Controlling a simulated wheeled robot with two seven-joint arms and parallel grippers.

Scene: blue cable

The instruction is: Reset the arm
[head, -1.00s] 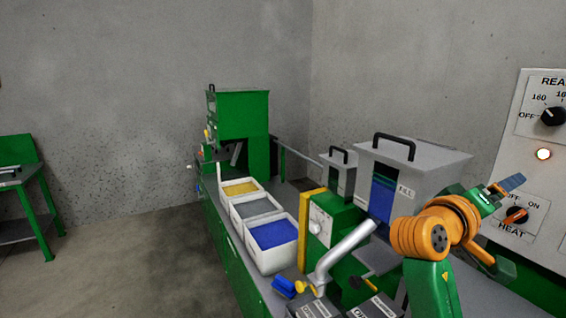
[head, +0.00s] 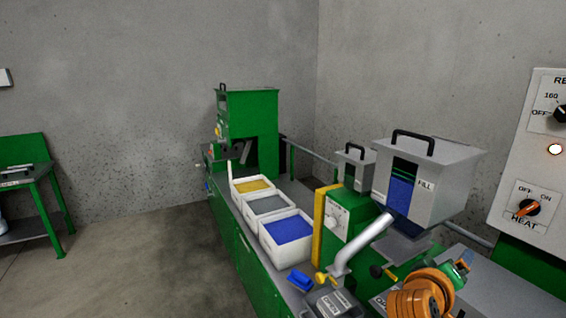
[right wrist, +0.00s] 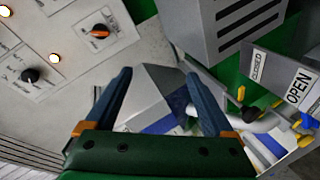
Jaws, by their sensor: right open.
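My right arm, orange and green, shows at the lower right of the head view, below the grey hopper. In the right wrist view my right gripper (right wrist: 160,98) is open, its two dark blue fingers spread with nothing gripped between them. Beyond the fingers lies the grey hopper (right wrist: 158,84) with blue material. The right gripper's fingertips are hardly visible in the head view. My left gripper is not in view.
The grey hopper (head: 448,175) sits on a green machine with a grey pipe (head: 358,247). White bins (head: 285,254) of yellow, grey and blue material line the bench. A control panel (head: 512,190) with a red-orange heat knob (head: 527,208) is at the right. A blue scoop (head: 299,279) lies nearby.

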